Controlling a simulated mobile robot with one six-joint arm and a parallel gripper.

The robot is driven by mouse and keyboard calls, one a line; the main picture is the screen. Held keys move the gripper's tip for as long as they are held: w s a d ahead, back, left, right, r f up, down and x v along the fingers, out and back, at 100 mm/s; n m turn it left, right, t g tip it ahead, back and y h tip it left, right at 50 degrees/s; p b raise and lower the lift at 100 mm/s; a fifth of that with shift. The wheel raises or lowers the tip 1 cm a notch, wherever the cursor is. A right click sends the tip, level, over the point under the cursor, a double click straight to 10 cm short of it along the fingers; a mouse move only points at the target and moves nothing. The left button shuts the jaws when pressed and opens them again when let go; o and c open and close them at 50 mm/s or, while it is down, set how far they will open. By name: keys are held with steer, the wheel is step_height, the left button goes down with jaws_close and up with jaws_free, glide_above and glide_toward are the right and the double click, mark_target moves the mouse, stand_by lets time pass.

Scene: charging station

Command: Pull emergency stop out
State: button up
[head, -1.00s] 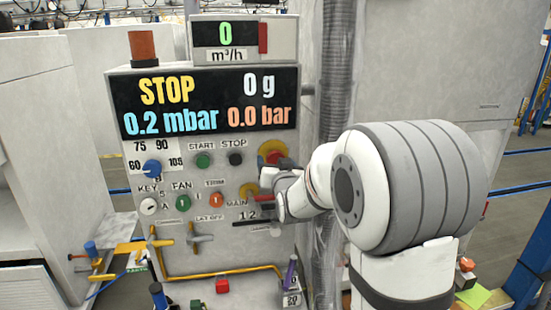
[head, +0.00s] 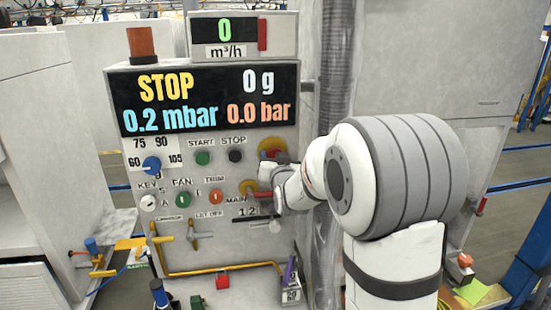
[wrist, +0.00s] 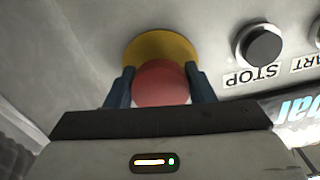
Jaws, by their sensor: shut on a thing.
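The emergency stop is a red knob (wrist: 160,84) on a round yellow base (wrist: 160,46) on the panel face. In the wrist view my gripper (wrist: 155,82) has one dark finger on each side of the red knob and is shut on it. In the head view the yellow base (head: 271,146) shows at the panel's right side, with the red knob mostly hidden behind my gripper (head: 278,160). How far the knob stands out from its base I cannot tell.
The grey panel (head: 120,90) carries a black STOP button (head: 235,156), a green START button (head: 202,158), and several knobs. A ribbed grey duct (head: 338,70) runs upright just right of the panel, close to my arm. Yellow pipework (head: 215,270) runs below.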

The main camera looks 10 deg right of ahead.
steer(key=c, duration=0.4)
steer(key=shift+s+f+b, duration=0.2)
steer(key=shift+s+b, duration=0.1)
steer(key=shift+b, duration=0.55)
steer(key=shift+s+b, duration=0.45)
steer(key=shift+b, duration=0.25)
steer(key=shift+r, duration=0.1)
steer(key=o, duration=1)
steer(key=shift+c, duration=0.2)
steer(key=o, duration=0.3)
steer(key=shift+s+r, duration=0.1)
steer(key=shift+s, duration=0.05)
steer(key=shift+o, duration=0.5)
